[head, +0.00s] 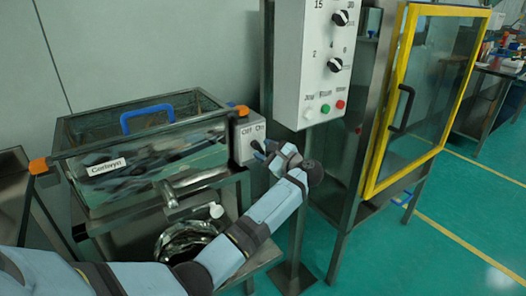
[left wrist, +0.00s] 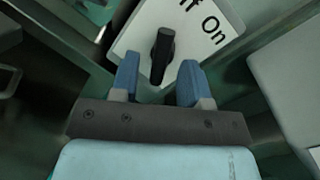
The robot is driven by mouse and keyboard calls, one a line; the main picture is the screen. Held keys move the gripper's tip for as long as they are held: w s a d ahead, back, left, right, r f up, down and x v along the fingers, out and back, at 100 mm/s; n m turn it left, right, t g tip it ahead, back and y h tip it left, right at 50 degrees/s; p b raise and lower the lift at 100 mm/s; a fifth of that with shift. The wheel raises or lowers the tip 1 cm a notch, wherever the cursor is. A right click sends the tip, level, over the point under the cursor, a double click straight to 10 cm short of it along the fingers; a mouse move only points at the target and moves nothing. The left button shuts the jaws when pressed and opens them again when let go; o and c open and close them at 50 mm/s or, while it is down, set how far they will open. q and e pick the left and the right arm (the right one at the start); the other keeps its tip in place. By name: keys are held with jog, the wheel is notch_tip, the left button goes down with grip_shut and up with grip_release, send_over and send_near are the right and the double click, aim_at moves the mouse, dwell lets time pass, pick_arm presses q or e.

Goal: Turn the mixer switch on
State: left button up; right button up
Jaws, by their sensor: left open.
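The switch box (head: 243,141) is a light grey panel marked OFF and On, at the right end of the sieve machine. In the left wrist view its panel (left wrist: 212,22) shows "On" and part of "Off". The black switch knob (left wrist: 162,56) stands out from it, its handle close to upright in that picture. My left gripper (left wrist: 160,82) is open, with one blue finger on each side of the knob's lower end. Whether the fingers touch the knob, I cannot tell. In the head view the left gripper (head: 265,150) is right at the box and partly hides it. My right gripper is not in view.
The glass-sided sieve tank (head: 140,165) with a blue handle (head: 147,115) stands left of the box. A white control panel (head: 312,80) with black knobs and buttons hangs close to the right. A yellow-framed cabinet door (head: 380,135) is beyond it. A metal bowl (head: 185,240) sits below.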

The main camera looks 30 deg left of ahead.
pick_arm(q)
jog(key=shift+a, duration=0.45)
jog(key=shift+w, duration=0.1)
jog(key=c, duration=0.8)
grip_shut()
